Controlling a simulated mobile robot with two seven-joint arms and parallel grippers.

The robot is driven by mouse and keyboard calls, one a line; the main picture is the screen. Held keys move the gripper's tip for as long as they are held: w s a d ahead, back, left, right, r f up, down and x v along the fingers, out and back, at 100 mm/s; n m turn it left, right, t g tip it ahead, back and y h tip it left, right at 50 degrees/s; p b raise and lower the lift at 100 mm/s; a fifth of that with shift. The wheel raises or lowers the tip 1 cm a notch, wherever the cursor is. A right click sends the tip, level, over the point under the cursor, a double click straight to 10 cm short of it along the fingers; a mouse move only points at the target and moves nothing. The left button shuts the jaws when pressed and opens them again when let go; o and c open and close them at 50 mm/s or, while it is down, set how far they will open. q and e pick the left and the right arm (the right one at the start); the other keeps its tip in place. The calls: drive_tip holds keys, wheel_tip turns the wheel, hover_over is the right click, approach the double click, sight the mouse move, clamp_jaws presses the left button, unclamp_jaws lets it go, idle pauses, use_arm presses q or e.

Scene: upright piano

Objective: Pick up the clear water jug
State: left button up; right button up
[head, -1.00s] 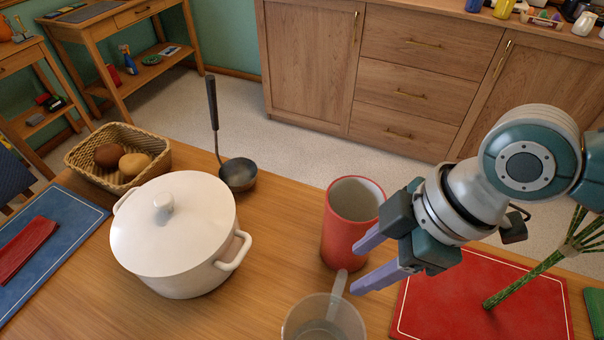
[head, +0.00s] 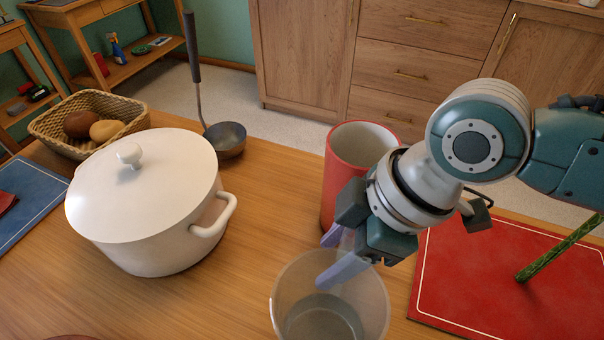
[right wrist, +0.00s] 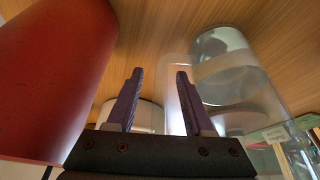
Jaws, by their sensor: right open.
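The clear water jug (head: 315,272) stands on the table at the bottom centre of the head view. It also shows in the right wrist view (right wrist: 235,85), to the right of the fingers. My right gripper (head: 328,259) is open with its purple fingers at the jug's far rim, on the side of its handle. In the right wrist view the jug's see-through handle (right wrist: 176,65) appears close to the right fingertip. I cannot tell whether it lies between the fingers or touches them. My left gripper is not in view.
A red cylindrical container (head: 340,170) stands just behind my gripper; it fills the left of the right wrist view (right wrist: 45,80). A white lidded pot (head: 150,240) is left, with a ladle (head: 228,140) and bread basket (head: 140,118) behind. A red mat (head: 470,270) lies right.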

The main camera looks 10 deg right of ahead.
drive_tip(key=shift+r, duration=0.1)
clamp_jaws()
idle(1.2)
